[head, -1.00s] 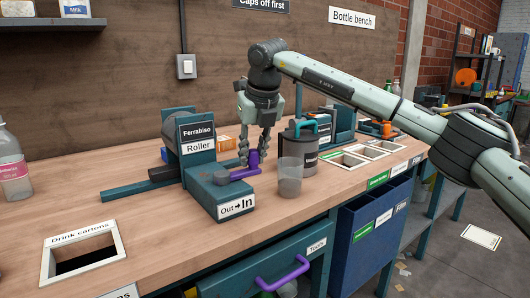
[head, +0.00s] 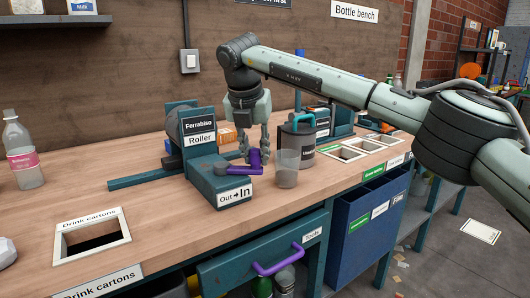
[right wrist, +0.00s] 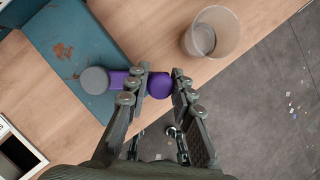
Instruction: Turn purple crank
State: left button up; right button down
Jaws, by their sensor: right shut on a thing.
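The purple crank (head: 245,170) sits on the low front part of the teal Ferrabiso Roller machine (head: 215,185), above its "Out→In" label. Its arm points right from a grey hub, and an upright purple knob (head: 256,158) stands at its end. My right gripper (head: 253,147) reaches down from above and is shut on the knob. The right wrist view shows the knob (right wrist: 159,84) between the two fingers, with the crank arm (right wrist: 118,80) running left to the round grey hub (right wrist: 95,80). My left gripper is out of view.
A clear cup (head: 286,172) stands close right of the crank, near the bench's front edge. A bottle (head: 22,160) is at the left. A drawer with a purple handle (head: 280,262) is below. The bench left of the roller is largely clear.

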dwell(0.4)
jog(key=c, duration=1.3)
grip_release()
jog(key=v, duration=1.2)
